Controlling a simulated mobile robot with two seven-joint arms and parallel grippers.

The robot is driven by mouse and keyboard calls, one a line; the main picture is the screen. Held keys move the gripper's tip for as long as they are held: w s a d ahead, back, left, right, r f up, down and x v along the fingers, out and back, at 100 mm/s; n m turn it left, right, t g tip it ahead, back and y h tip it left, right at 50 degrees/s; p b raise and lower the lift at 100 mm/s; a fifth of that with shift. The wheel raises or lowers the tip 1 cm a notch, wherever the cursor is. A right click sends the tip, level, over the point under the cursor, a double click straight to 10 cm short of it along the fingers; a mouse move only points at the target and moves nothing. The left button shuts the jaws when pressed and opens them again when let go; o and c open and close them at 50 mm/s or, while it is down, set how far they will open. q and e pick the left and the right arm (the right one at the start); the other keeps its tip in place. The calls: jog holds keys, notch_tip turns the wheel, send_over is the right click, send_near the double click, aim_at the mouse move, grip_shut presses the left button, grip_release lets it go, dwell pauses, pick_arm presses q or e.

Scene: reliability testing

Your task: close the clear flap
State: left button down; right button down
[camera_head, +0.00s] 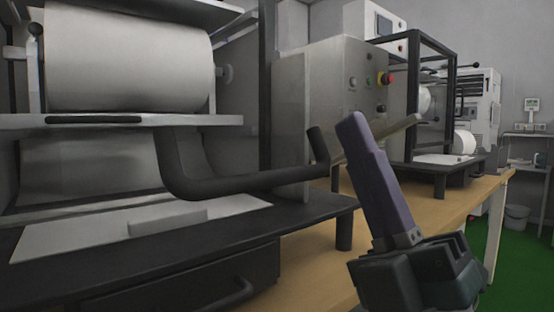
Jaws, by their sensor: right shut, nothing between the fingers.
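The near machine (290,120) has a big white roll at the left. A thick black bent bar (240,186) juts from below its pale ledge (200,120) and turns up at its right end. The clear flap itself is hard to make out; I cannot tell its edges or how far open it stands. My right gripper (353,122) is in front, at the right of the bar's upturned end. Its purple-grey fingers are together, pointing up, with nothing between them. I cannot tell whether it touches the bar. My left gripper is out of view.
The machine's dark base (318,206) stands on a wooden table (300,262). A second black-framed machine (436,160) stands farther right. Green floor and a grey bucket (516,217) lie beyond the table.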

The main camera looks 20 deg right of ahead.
jog(key=w+a+r+g+h+p, duration=0.25)
jog(key=w+r+g+p, duration=0.4)
jog(key=r+p, duration=0.95)
jog(key=w+a+f+g+h+p, duration=0.1)
jog(key=w+a+f+g+p, duration=0.1)
jog(key=w+p, duration=0.7)
jog(key=a+g+p, duration=0.1)
jog(key=g+p, duration=0.1)
jog(key=shift+w+p, duration=0.15)
jog(key=shift+p, duration=0.15)
jog(key=shift+a+f+h, duration=0.1)
jog(key=shift+h, duration=0.15)
